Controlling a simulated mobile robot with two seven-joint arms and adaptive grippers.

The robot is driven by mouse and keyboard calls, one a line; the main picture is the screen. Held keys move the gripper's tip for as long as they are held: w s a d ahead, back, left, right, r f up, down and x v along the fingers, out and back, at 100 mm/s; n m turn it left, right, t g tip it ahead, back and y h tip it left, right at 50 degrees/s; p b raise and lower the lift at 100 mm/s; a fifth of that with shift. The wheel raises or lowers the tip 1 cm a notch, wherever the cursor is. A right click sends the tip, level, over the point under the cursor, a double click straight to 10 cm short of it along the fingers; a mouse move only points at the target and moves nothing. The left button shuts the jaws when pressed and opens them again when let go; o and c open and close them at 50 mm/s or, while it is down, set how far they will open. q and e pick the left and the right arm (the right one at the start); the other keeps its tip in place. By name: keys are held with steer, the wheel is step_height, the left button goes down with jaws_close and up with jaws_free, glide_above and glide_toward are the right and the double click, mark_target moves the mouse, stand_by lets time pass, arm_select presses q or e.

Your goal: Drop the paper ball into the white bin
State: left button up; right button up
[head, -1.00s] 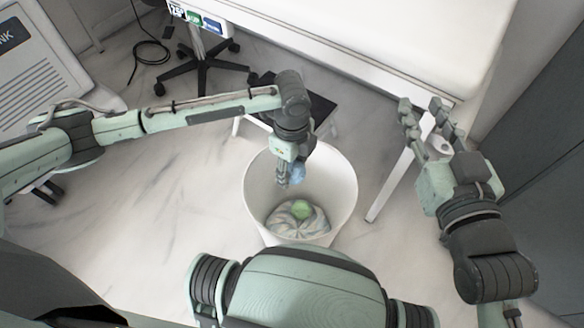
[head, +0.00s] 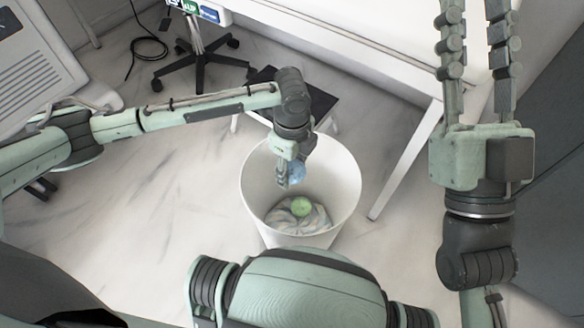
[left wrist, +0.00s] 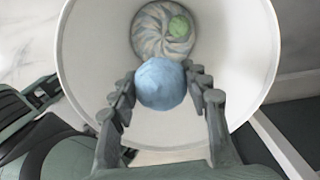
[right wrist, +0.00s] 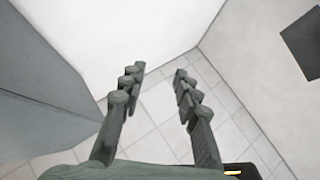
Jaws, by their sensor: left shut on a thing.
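The white bin (head: 343,185) stands upright on the floor in the middle of the head view, its mouth facing up. My left gripper (head: 285,180) points down over the bin's mouth and is shut on a blue paper ball (head: 298,183). In the left wrist view the blue ball (left wrist: 160,84) sits between the two fingers, with the bin's wall (left wrist: 88,45) around it. My right gripper (head: 476,22) is open and empty at the right, away from the bin; its spread fingers also show in the right wrist view (right wrist: 158,75).
A dark step (head: 318,104) and a wheeled base (head: 200,72) are farther back. Floor left of the bin is clear.

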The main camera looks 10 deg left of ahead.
mark_target(293, 165)
arm_select(q)
steer(key=shift+f, duration=0.25)
arm_select(e)
steer(key=shift+s+d+r+t, duration=0.35)
steer(key=shift+s+r+t, duration=0.25)
steer(key=shift+t, duration=0.1)
arm_select(q)
steer(key=o, duration=0.8)
arm_select(e)
steer(key=shift+w, duration=0.1)
arm_select(q)
step_height(293, 165, up, 12)
steer(key=shift+r, duration=0.1)
steer(key=shift+d, duration=0.1)
